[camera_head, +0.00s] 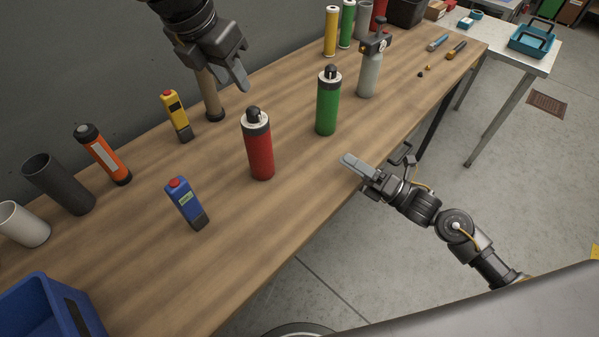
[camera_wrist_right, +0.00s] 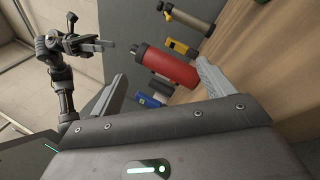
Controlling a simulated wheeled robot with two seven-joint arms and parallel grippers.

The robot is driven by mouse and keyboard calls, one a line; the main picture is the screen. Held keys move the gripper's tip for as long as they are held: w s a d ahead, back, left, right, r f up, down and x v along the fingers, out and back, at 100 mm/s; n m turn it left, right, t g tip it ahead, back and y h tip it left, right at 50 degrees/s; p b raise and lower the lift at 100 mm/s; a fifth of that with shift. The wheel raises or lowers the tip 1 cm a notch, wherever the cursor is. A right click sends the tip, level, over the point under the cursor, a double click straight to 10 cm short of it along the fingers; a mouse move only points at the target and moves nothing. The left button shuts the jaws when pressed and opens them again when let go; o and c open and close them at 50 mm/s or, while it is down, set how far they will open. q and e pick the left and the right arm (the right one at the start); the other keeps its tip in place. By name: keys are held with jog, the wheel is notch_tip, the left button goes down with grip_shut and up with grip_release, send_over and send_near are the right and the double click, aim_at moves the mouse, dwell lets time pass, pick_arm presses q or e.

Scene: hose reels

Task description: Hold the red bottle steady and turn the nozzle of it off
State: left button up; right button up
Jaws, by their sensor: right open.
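The red bottle (camera_head: 260,152) stands upright on the wooden table, with a grey collar and a dark nozzle (camera_head: 254,114) on top. In the right wrist view the red bottle (camera_wrist_right: 172,68) appears sideways between my finger tips, some distance beyond them. My right gripper (camera_head: 349,160) is at the table's front edge, to the right of the bottle and apart from it. It is open and empty in its wrist view (camera_wrist_right: 160,72). My left gripper (camera_head: 238,76) hangs above the table's back side, behind the bottle and clear of it. Its finger gap is not clear.
A green bottle (camera_head: 328,103) and a grey bottle (camera_head: 370,75) stand right of the red one. A blue device (camera_head: 186,203), a yellow device (camera_head: 176,115) and a brown-handled tool (camera_head: 209,98) stand to its left. Table between the red bottle and my right gripper is clear.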

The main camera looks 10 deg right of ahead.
aim_at(271, 162)
jog(key=s+a+n+g, duration=0.1)
jog(key=a+n, duration=0.2)
jog(key=a, duration=0.1)
jog(key=s+a+n+g, duration=0.1)
jog(key=a+n, duration=0.2)
jog(key=s+a+n+g, duration=0.1)
jog(key=a+n+g, duration=0.1)
jog(key=a+n, duration=0.1)
jog(key=shift+a+f, duration=0.1)
jog(key=shift+a, duration=0.75)
jog(key=w, duration=0.1)
jog(key=w+f+n+h, duration=0.1)
jog(key=w+n+t, duration=0.1)
jog(key=shift+a+f+h, duration=0.25)
jog(key=shift+a+h, duration=0.15)
jog(key=shift+w+d+f+t+h, duration=0.15)
jog(key=shift+w+f+t+h, duration=0.1)
jog(key=shift+w+t+h, duration=0.25)
jog(key=x, duration=1.1)
